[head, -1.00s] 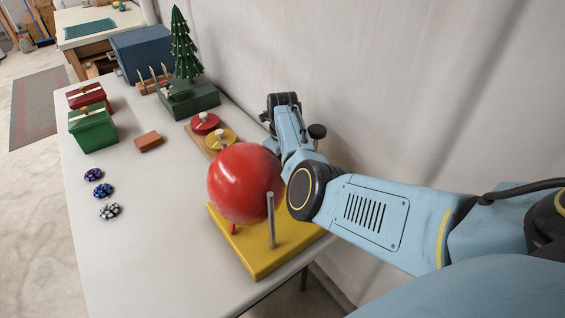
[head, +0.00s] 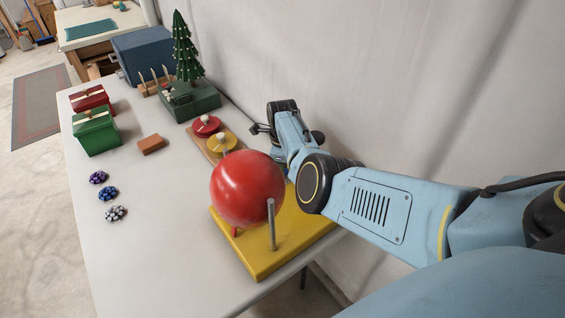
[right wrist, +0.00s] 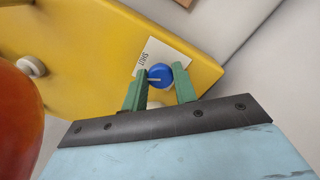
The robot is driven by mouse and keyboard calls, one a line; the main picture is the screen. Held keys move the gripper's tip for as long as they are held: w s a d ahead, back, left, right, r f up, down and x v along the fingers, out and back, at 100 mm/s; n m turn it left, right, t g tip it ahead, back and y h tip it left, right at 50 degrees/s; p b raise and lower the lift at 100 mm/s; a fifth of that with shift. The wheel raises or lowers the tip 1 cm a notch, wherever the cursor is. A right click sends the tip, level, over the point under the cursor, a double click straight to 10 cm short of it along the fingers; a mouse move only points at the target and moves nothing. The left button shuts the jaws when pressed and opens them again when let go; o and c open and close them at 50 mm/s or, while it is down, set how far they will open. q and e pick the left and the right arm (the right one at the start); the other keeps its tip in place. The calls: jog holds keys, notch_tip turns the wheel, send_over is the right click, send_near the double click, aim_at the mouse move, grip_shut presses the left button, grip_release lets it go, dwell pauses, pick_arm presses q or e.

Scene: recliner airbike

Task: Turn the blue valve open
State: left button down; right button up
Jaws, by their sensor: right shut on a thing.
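The blue valve (right wrist: 159,74) is a round knob with a pale pointer line, on a yellow board beside a white label (right wrist: 165,50) lettered "SHUT". The line points to the left in the right wrist view. My right gripper (right wrist: 162,76) has its green fingers on either side of the knob, shut on it. In the head view the valve and the right fingertips are hidden behind my right arm. My left gripper is in neither view.
A red ball (head: 246,188) and a grey rod (head: 271,224) stand on the yellow base (head: 256,262), close to my right arm.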

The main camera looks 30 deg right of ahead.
jog(key=n+p, duration=0.1)
jog(key=n, duration=0.2)
jog(key=shift+r, duration=0.15)
jog(key=n+p, duration=0.1)
jog(key=n, duration=0.2)
jog(key=shift+n, duration=0.3)
jog(key=n+p, duration=0.1)
jog(key=n, duration=0.5)
jog(key=shift+s+a, duration=0.1)
jog(key=shift+s, duration=0.05)
jog(key=o, duration=1)
